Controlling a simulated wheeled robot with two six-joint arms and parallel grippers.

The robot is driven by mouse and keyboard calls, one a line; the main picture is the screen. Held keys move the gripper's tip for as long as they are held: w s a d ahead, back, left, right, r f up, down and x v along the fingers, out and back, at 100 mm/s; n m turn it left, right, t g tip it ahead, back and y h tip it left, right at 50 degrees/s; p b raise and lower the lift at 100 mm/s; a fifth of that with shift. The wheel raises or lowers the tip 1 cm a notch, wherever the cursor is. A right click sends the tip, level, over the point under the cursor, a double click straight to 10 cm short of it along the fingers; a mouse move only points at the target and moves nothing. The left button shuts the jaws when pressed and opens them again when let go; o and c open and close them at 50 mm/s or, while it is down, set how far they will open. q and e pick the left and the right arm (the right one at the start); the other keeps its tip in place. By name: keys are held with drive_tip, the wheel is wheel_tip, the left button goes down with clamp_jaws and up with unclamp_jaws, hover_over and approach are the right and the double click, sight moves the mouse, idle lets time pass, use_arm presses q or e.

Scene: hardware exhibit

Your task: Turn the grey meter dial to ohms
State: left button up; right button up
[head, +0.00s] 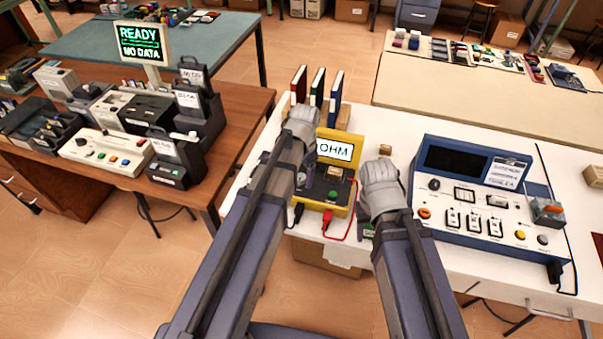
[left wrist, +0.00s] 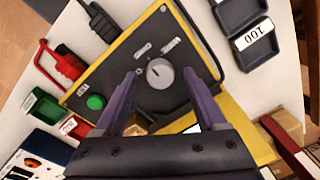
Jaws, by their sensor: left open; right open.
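The yellow-framed meter (head: 326,190) stands on the white table, and its screen (head: 334,150) reads OHM. In the left wrist view, the grey dial (left wrist: 159,73) sits on the meter's dark panel (left wrist: 115,82), with a green button (left wrist: 96,102) beside it. In the head view my left gripper (head: 301,122) is beside the meter, fingertips hidden. My right gripper (head: 379,184) is open and empty, right of the meter.
Red (head: 327,217) and black (head: 298,211) leads plug into the meter's front. A large blue-and-white console (head: 470,223) stands to the right. Red, green and blue books (head: 318,88) stand behind the meter. Dark trays (left wrist: 237,15) lie near the meter.

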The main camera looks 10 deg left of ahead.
sight(302, 178)
use_arm(q)
drive_tip(key=shift+s+d+r+p, duration=0.1)
drive_tip(key=shift+r+p, duration=1.85)
drive_tip(key=shift+s+d+r+p, duration=0.1)
drive_tip(key=shift+r+p, duration=1.85)
use_arm(e)
wheel_tip(302, 178, up, 8)
drive_tip(key=shift+f, duration=0.15)
use_arm(q)
drive_tip(key=s+d+n, duration=0.3)
drive_tip(key=s+d, duration=0.6)
drive_tip(key=s, duration=0.5)
drive_tip(key=shift+s+d+g+y, duration=0.2)
drive_tip(key=shift+d+g+y, duration=0.1)
drive_tip(key=shift+y, duration=0.1)
drive_tip(key=shift+a, duration=0.15)
use_arm(e)
drive_tip(key=shift+a, duration=0.1)
